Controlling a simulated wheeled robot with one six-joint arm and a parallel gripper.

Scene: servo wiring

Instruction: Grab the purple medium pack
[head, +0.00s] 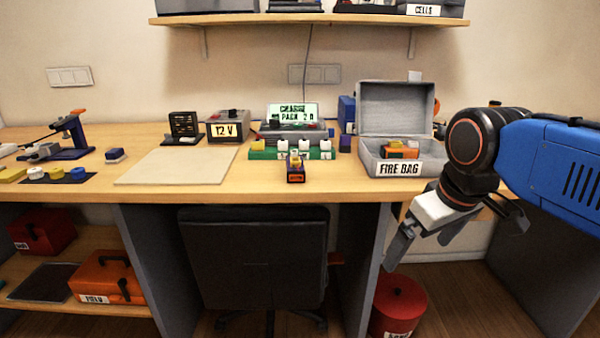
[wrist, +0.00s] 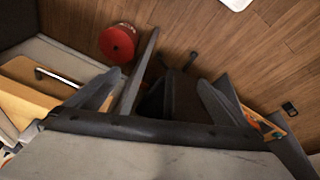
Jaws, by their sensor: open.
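I cannot single out a purple medium pack with certainty. In the head view a small dark pack (head: 296,173) with an orange label stands at the desk's front edge, before the green charging strip (head: 262,153). A small dark bluish-purple block (head: 345,144) stands right of that strip. Orange and dark packs (head: 400,149) lie in the open grey fire bag box (head: 385,92). My gripper (head: 425,240) is open and empty, pointing down at the right, below desk height and away from the packs. Its open fingers also show in the wrist view (wrist: 160,95).
The wooden desk (head: 335,182) holds a 12 V supply (head: 228,125), a charger with a lit screen (head: 292,112) and a pale mat (head: 178,166). A black chair (head: 255,255) stands below. A red bin (head: 397,305) is on the floor near my gripper.

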